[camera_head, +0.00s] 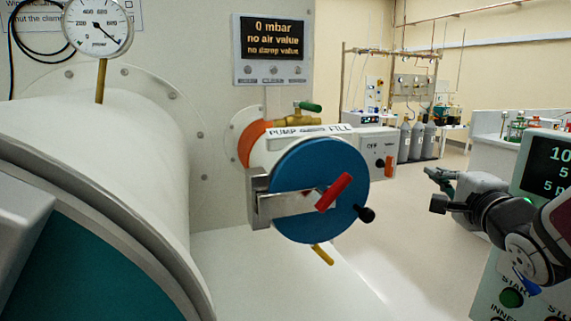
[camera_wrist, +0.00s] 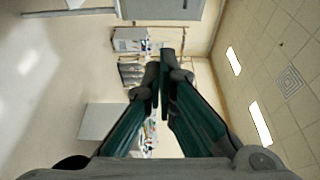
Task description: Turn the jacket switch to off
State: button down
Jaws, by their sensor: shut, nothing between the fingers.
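My gripper (camera_head: 434,184) is at the right in the head view, clear of the box and touching nothing. In the wrist view its two dark green fingers (camera_wrist: 160,82) are together at the tips and empty, facing the far room.
A blue round door (camera_head: 290,215) with a red handle (camera_head: 333,192) is at the centre. A green-handled valve (camera_head: 310,106) sits above it. A control panel (camera_head: 535,250) stands close at the right, below my arm. Grey cylinders (camera_head: 417,138) stand at the back. Open floor lies between.

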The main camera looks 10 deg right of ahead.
aim_at(389, 167)
jog(key=w+d+b, duration=0.1)
jog(key=w, duration=0.7)
jog(key=shift+s+a+b, duration=0.2)
jog(key=shift+a, duration=0.8)
jog(key=shift+s+a+b, duration=0.15)
jog(key=shift+s+a, duration=0.05)
jog(key=shift+a, duration=0.8)
jog(key=shift+w+b, duration=0.1)
jog(key=shift+b, duration=0.25)
